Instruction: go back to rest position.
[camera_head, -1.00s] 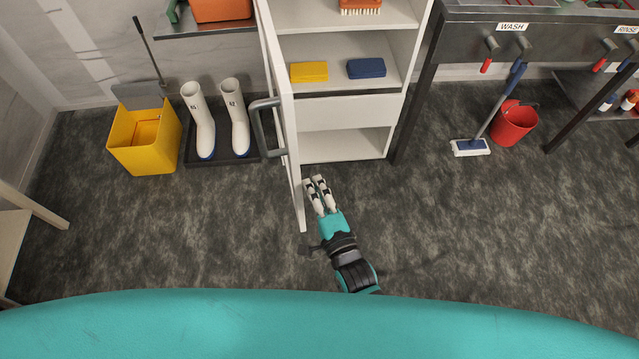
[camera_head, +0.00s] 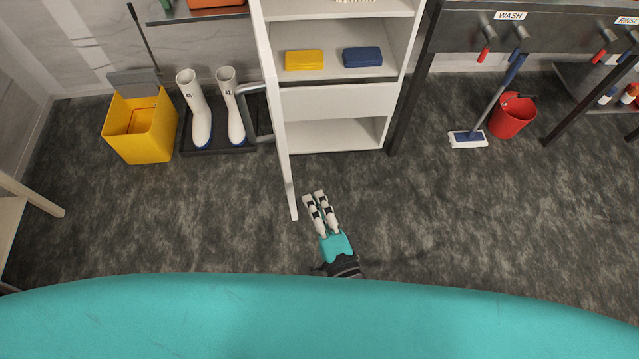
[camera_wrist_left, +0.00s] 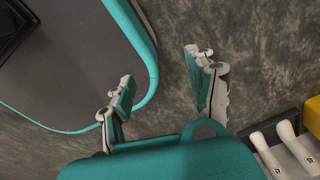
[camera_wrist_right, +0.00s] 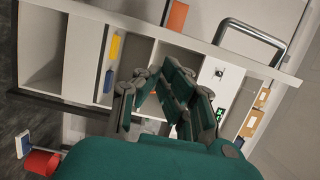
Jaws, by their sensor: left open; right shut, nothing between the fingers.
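My right gripper (camera_head: 314,196) is shut and empty in the head view. It is above the floor in front of the white cabinet (camera_head: 335,101), just right of the lower end of the open cabinet door (camera_head: 279,150). In the right wrist view its closed fingers (camera_wrist_right: 170,85) point at the cabinet and the door. My left gripper (camera_wrist_left: 158,62) shows only in the left wrist view. Its fingers are spread wide apart with nothing between them, over the floor and beside my own teal-edged base. The left arm is out of the head view.
A yellow sponge (camera_head: 304,60) and a blue sponge (camera_head: 362,57) lie on a cabinet shelf. White boots (camera_head: 233,107) and a yellow bucket (camera_head: 140,129) stand left of the door.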

